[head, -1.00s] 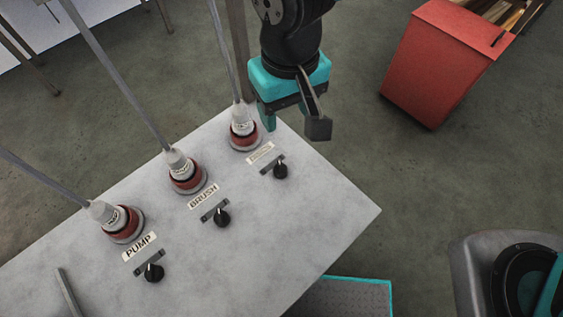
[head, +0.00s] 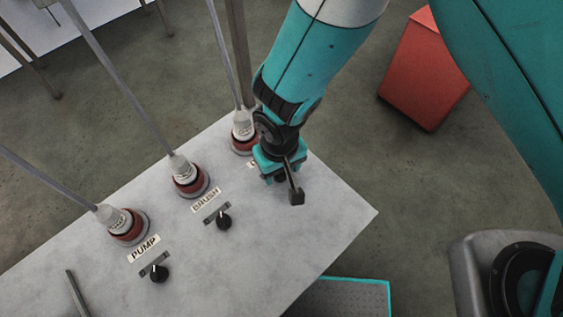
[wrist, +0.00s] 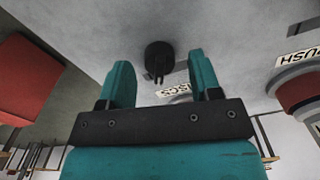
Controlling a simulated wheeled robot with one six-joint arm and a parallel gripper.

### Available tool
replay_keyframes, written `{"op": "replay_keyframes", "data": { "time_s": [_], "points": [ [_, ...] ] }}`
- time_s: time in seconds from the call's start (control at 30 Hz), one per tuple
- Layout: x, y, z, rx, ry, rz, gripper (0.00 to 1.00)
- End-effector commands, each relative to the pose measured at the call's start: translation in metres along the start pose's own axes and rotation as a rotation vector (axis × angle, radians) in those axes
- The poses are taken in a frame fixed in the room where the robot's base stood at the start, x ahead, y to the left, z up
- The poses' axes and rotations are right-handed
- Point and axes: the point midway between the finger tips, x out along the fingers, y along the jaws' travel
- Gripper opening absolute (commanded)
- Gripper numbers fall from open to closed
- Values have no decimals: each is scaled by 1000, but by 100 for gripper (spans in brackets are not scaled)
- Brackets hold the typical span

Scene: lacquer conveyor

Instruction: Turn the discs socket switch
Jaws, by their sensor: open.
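The discs switch is a black round knob (wrist: 158,58) on the grey panel, in the upper middle of the wrist view. Its label, reading DISCS upside down (wrist: 174,91), is partly covered by my gripper. In the head view my gripper hides this knob and most of its label (head: 251,164). My gripper (head: 272,178) hangs over the panel's right part. In the wrist view its two teal fingers (wrist: 160,66) are open, one on each side of the knob, with gaps between. Whether the fingertips are down at knob height I cannot tell.
The brush knob (head: 223,222) and pump knob (head: 159,273) sit further left on the grey panel (head: 335,215). Red sockets (head: 188,184) with plugs and upright cables stand behind the knobs. A red bin (head: 424,80) stands on the floor at right.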

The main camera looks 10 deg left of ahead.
Motion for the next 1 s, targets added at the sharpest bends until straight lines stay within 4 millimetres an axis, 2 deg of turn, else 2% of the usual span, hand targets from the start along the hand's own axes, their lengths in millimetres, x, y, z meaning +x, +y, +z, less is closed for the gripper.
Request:
{"op": "replay_keyframes", "data": {
  "time_s": [0.13, 0.4, 0.47, 0.6, 0.63, 1.0],
  "points": [
    [9, 0, 1, 0, -2, 1, 58],
    [10, 0, 0, 0, -1, 0, 58],
    [10, 0, 0, 0, -1, 0, 46],
    [10, 0, 0, 0, -1, 0, 14],
    [10, 0, 0, 0, -1, 0, 9],
    [10, 0, 1, -49, -1, 1, 9]
  ]
}}
